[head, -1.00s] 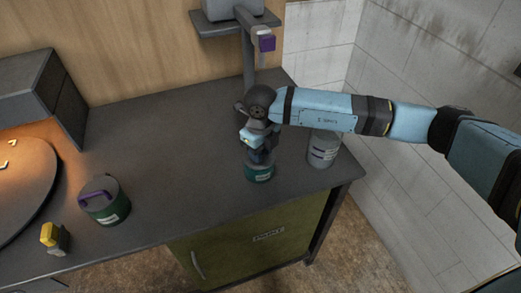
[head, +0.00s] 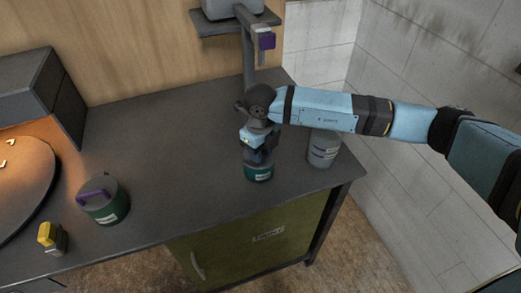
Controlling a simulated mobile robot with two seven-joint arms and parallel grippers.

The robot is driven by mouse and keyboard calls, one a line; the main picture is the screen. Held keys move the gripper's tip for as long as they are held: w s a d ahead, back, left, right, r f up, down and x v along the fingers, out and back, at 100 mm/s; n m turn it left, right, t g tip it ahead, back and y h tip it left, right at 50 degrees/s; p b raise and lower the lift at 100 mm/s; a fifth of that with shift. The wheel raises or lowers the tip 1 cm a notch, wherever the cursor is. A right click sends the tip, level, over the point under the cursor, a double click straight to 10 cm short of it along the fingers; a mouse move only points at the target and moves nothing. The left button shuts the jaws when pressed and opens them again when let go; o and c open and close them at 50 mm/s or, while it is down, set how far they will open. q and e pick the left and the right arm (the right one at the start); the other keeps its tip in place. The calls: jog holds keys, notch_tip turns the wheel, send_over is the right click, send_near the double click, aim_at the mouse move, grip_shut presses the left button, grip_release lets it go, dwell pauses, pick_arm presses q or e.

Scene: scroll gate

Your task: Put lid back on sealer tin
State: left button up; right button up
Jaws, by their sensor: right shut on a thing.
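A small teal-green tin (head: 258,174) with a pale label stands upright near the front right of the dark bench. My right gripper (head: 258,160) points down at the top of this tin, its fingers at the rim. It is shut on what looks like the tin's lid, but the fingers hide most of it. I cannot tell whether the lid is seated or just above the tin. My left gripper is not in view.
A grey tin (head: 323,150) stands close to the right. A green tin (head: 106,205) with a purple handle-like piece (head: 96,194) on top and a yellow-topped item (head: 50,236) are at left. A post with a shelf (head: 236,22) rises behind. The bench's middle is clear.

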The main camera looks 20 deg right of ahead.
dwell(0.8)
jog(key=o, duration=1.5)
jog(key=shift+c, duration=0.2)
jog(key=shift+r+p, duration=1.4)
jog(key=shift+r, duration=2.05)
grip_shut()
